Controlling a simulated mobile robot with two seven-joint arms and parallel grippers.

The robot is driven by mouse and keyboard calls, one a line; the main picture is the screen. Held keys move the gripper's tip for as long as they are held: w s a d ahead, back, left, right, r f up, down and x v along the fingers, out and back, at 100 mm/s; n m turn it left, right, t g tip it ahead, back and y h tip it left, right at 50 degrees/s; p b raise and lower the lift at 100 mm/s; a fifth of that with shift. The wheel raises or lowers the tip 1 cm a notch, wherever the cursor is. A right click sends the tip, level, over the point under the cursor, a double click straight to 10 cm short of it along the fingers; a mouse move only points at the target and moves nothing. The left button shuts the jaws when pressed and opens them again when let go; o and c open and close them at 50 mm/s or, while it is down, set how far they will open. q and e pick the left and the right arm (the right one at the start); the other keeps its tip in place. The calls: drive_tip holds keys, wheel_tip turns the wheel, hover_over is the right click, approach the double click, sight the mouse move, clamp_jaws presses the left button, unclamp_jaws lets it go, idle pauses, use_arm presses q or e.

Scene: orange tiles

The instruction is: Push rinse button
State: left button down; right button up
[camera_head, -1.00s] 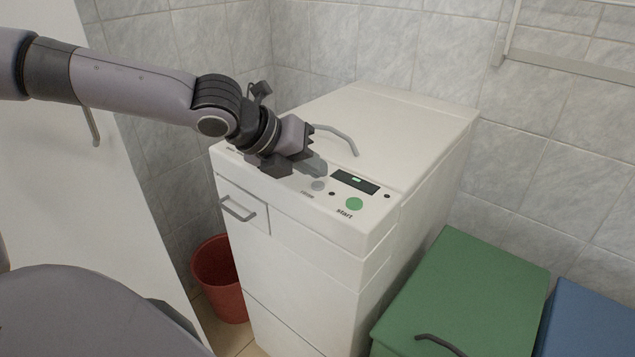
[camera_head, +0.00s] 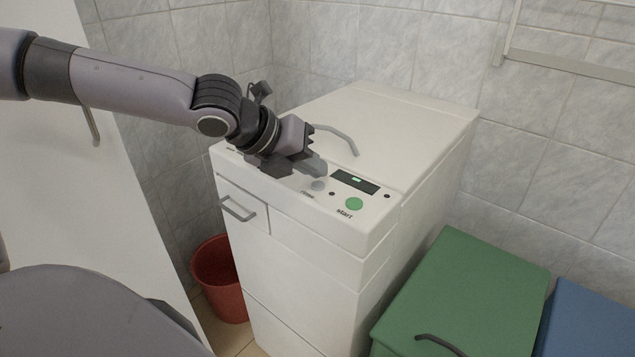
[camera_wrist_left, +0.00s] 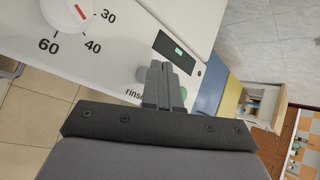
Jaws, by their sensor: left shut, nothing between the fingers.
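The white washing machine (camera_head: 395,118) has a sloped control panel at its front top edge. A grey round rinse button (camera_head: 317,185) sits on the panel, left of the green start button (camera_head: 354,204). My left gripper (camera_head: 318,168) is shut and empty, its fingertips just above and beside the rinse button. In the left wrist view, the shut fingers (camera_wrist_left: 163,85) cover part of the panel, and the rinse button (camera_wrist_left: 142,75) shows partly beside them. I cannot tell whether the fingertips touch the button. My right gripper is not in view.
A dark display (camera_head: 355,182) lies behind the buttons. A lid handle (camera_head: 338,138) curves up behind my gripper. A temperature dial (camera_wrist_left: 66,12) is left of the fingers in the left wrist view. A red bin (camera_head: 219,277) and a green box (camera_head: 468,290) flank the machine.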

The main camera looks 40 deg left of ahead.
use_arm(q)
drive_tip(key=shift+f, duration=0.15)
drive_tip(key=shift+f, duration=0.3)
drive_tip(key=shift+f, duration=0.15)
idle(0.4)
drive_tip(key=shift+r+p, duration=0.55)
drive_tip(key=shift+p, duration=0.25)
